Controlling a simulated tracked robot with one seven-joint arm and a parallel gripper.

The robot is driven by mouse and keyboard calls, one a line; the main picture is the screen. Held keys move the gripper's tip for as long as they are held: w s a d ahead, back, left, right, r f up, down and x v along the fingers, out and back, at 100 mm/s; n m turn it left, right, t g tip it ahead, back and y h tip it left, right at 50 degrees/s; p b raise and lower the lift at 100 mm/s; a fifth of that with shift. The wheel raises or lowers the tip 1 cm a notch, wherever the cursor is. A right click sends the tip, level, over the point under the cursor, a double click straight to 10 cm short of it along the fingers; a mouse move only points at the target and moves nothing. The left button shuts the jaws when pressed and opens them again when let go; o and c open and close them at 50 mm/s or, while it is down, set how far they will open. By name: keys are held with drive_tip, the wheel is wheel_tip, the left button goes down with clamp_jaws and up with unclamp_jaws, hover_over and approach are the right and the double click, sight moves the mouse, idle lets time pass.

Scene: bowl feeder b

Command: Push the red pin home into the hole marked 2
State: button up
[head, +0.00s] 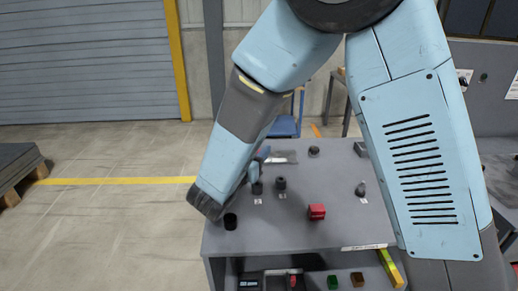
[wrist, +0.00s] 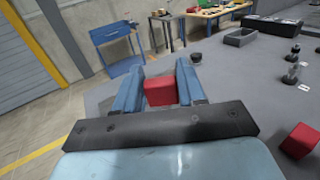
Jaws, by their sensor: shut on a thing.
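My gripper (wrist: 160,78) is shut on a red block (wrist: 159,91), which sits between its two blue fingers. I take this block to be the red pin's head; any shank below it is hidden. In the head view my gripper (head: 262,158) is small and partly hidden behind my wrist, over the far left part of the grey bench top (head: 300,236). Dark round fittings (head: 281,184), (head: 257,188) and (head: 361,189) stand there with small white labels. I cannot read which is marked 2, and I cannot tell whether the held pin is in a hole.
A second red block (head: 316,212) lies on the bench, also seen in the wrist view (wrist: 300,140). A dark knob (head: 314,151) is at the back. Green (head: 333,282) and brown (head: 357,279) blocks show below. A blue trolley (wrist: 118,45) stands beyond.

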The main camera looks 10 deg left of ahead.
drive_tip(key=shift+f, duration=2.5)
drive_tip(key=shift+s+f, duration=0.1)
drive_tip(key=shift+f, duration=1.35)
idle(4.0)
